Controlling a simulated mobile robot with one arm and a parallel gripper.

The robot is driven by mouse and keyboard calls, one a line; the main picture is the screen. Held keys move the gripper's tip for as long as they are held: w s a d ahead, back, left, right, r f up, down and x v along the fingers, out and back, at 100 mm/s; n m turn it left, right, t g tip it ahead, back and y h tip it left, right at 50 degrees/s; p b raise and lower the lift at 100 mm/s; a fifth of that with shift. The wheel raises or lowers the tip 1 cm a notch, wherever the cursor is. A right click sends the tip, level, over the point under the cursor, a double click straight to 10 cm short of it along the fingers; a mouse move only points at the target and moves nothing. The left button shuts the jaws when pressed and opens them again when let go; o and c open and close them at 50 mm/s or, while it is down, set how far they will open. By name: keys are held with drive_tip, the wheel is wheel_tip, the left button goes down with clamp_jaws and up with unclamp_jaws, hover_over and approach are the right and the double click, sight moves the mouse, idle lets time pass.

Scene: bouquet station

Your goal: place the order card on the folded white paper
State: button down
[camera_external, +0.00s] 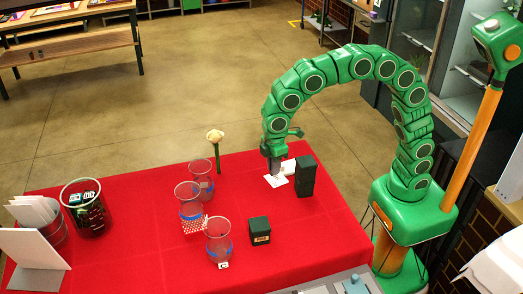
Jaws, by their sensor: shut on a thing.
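My gripper (274,168) points down low over the red table, at the white pieces near its far right part. It is shut on a small pale thing, which I take to be the order card; the fingers hide most of it. The folded white paper (275,181) lies on the red cloth just below and around the fingertips. Another white piece (289,166) shows just right of the fingers. At this size I cannot tell whether the card touches the paper.
A dark upright block (305,176) stands close right of my gripper. A cream flower (215,137) stands to the left. Several clear glasses (218,240) and a small dark green box (259,231) stand nearer the front. A dark container (86,215) is at the far left.

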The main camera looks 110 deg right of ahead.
drive_tip(key=shift+r, duration=2.8)
drive_tip(key=shift+s+d+r, duration=0.1)
drive_tip(key=shift+r, duration=0.2)
drive_tip(key=s+d+m, duration=0.1)
drive_tip(key=s+d, duration=0.3)
drive_tip(key=s, duration=0.5)
drive_tip(key=s+d+m, duration=0.1)
drive_tip(key=s+d, duration=0.3)
drive_tip(key=s, duration=0.5)
drive_tip(key=s+d+m, duration=0.1)
drive_tip(key=s+d, duration=0.3)
drive_tip(key=s, duration=0.5)
drive_tip(key=w+d+f, duration=0.2)
drive_tip(key=w+f, duration=0.2)
drive_tip(key=f, duration=0.1)
drive_tip(key=w+d+f, duration=0.1)
drive_tip(key=w+f, duration=0.3)
drive_tip(key=f, duration=0.1)
drive_tip(key=w+d+f, duration=0.2)
drive_tip(key=w+f, duration=0.1)
drive_tip(key=f, duration=0.1)
drive_tip(key=shift+w+d+f, duration=0.3)
drive_tip(key=shift+w+f, duration=0.1)
